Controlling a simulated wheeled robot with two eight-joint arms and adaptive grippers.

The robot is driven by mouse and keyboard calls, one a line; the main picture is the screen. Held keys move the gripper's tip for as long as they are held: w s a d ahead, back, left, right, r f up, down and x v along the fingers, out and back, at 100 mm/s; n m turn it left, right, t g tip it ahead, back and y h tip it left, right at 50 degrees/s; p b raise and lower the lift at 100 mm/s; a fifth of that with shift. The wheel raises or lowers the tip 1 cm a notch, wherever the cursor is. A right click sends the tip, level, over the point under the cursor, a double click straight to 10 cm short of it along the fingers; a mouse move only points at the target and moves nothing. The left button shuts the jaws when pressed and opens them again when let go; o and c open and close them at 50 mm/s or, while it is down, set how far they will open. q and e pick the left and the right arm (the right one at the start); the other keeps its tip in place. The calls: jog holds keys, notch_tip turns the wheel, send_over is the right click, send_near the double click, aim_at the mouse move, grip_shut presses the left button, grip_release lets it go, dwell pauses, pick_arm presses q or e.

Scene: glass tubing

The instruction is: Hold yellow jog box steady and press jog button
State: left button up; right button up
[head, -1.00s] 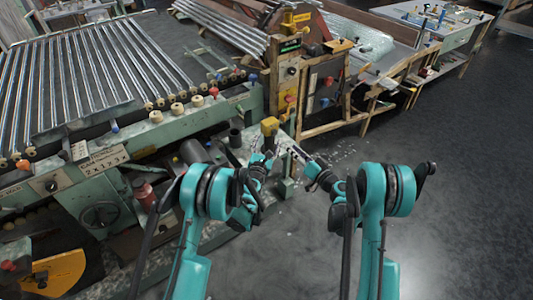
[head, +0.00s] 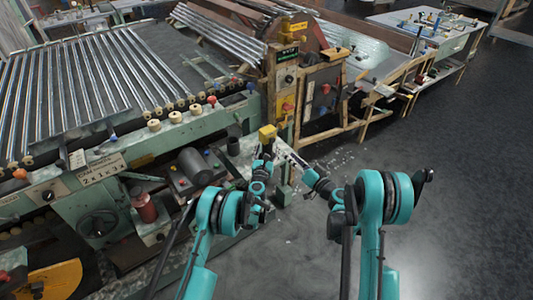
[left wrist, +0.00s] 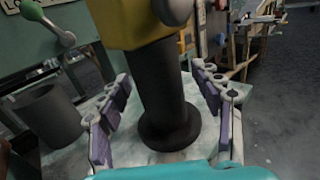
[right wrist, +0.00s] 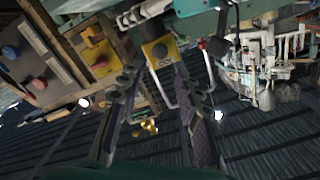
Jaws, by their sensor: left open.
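The yellow jog box (head: 267,132) sits on top of a dark post beside the green machine. In the left wrist view its yellow underside (left wrist: 125,25) is at the top, with the black round post (left wrist: 160,95) below it. My left gripper (head: 264,153) is open, with its fingers (left wrist: 158,85) on either side of the post, just under the box; contact is not visible. My right gripper (head: 291,152) is to the right of the box, apart from it.
The green roller machine (head: 110,150) fills the left, with a dark cylinder (head: 233,146) near the post. A control panel (head: 287,82) with a red button stands behind the box. Wooden frames (head: 345,110) are at right. The floor at right is clear.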

pick_arm(q)
grip_shut()
pick_arm(e)
grip_shut()
dwell(1.3)
